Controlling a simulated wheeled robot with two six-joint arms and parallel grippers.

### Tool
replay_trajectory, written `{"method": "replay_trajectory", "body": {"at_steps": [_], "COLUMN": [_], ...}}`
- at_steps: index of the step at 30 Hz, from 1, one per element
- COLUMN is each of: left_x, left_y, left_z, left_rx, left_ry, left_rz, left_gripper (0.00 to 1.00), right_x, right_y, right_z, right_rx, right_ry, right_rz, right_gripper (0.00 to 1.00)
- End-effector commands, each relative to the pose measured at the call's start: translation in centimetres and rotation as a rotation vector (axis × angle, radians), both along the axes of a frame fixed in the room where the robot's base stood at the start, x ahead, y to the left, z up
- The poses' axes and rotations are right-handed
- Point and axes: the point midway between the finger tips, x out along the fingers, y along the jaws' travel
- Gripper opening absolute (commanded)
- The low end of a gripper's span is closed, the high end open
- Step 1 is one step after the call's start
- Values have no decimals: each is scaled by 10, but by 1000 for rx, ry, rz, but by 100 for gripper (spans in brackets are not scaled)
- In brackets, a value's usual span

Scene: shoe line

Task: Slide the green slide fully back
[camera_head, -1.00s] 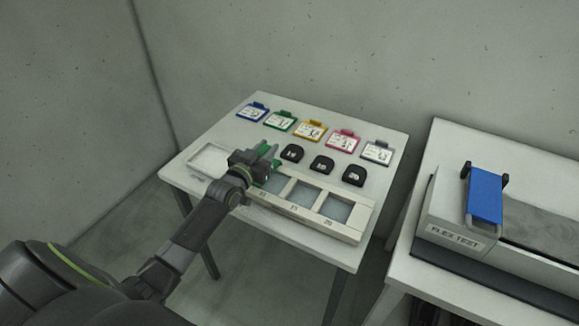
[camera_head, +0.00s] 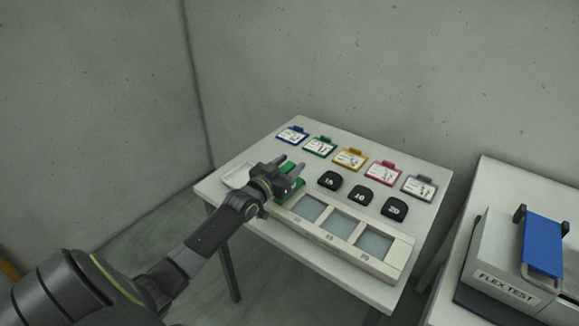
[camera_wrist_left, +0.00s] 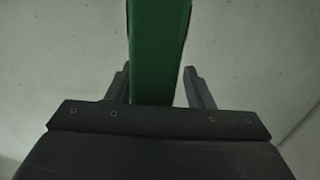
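The green slide (camera_head: 291,190) is partly visible on the white table, under and beside my left gripper (camera_head: 291,165). The gripper hides much of it. In the left wrist view the green slide (camera_wrist_left: 158,45) runs as a long strip between the two fingers. My right gripper is not in view.
The white table (camera_head: 240,210) holds a frame with square windows (camera_head: 340,262) and several black numbered blocks (camera_head: 361,195). Coloured clip cards (camera_head: 351,159) line its back. A flex test machine (camera_head: 505,283) stands at the right. A wall is behind.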

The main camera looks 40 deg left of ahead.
Motion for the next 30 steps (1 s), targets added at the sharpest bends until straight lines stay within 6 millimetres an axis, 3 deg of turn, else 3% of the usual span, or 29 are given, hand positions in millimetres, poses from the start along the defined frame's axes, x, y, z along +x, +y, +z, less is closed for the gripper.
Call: {"method": "replay_trajectory", "body": {"at_steps": [8, 14, 30], "left_x": [-1, -18, -129], "left_y": [-1, 1, 5], "left_z": [-1, 0, 1], "left_rx": [-2, -1, -3], "left_ry": [2, 4, 6], "left_rz": [0, 1, 1], "left_gripper": [47, 47, 47], "right_x": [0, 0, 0], "right_y": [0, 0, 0], "right_z": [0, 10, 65], "right_rx": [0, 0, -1], "right_ry": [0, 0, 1], "right_rz": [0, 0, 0], "right_gripper": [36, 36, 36]}}
